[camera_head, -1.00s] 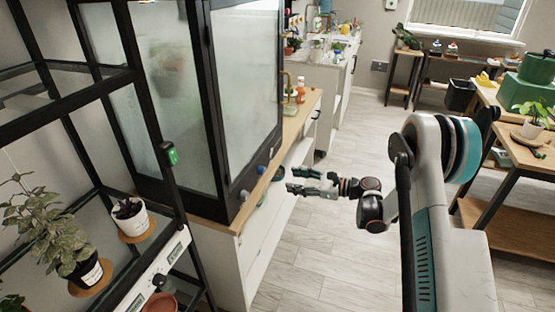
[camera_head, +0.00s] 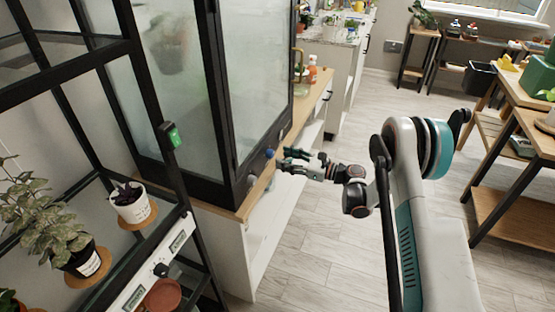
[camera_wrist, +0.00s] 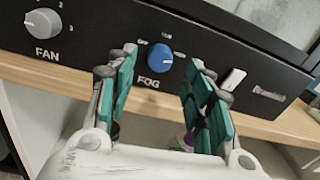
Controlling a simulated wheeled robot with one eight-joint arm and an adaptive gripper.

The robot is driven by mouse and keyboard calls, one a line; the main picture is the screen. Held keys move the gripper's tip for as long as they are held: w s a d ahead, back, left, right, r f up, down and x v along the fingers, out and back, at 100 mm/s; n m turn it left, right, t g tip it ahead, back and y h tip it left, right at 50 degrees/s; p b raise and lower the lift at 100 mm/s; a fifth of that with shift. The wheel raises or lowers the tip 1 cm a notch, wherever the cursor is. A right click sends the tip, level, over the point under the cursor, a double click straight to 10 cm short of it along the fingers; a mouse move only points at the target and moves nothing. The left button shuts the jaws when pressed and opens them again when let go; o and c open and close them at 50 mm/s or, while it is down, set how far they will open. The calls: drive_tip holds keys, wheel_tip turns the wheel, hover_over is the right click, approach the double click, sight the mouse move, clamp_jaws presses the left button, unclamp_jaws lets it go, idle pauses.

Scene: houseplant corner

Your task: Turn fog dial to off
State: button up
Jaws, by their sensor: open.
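The fog dial (camera_wrist: 160,58) is a round blue knob on the black front panel, above the word FOG. Small labels run around its top; I cannot read its setting surely. It also shows in the head view as a blue knob (camera_head: 269,153) low on the glass cabinet. My gripper (camera_wrist: 160,75) is open, its teal-padded fingers spread to the left and right of the dial, with no clear contact. In the head view, my gripper (camera_head: 287,161) is at the cabinet's front edge, close to the dial.
A grey FAN dial (camera_wrist: 43,24) sits left of the fog dial. A white switch (camera_wrist: 233,79) is on the right. A wooden ledge (camera_wrist: 52,75) runs below the panel. A black shelf with potted plants (camera_head: 131,205) stands left. The floor (camera_head: 310,245) is clear.

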sight(273, 155)
drive_tip(key=shift+b+x, duration=0.4)
drive_tip(key=shift+x, duration=1.55)
drive_tip(key=shift+c, duration=0.6)
drive_tip(key=c, duration=1)
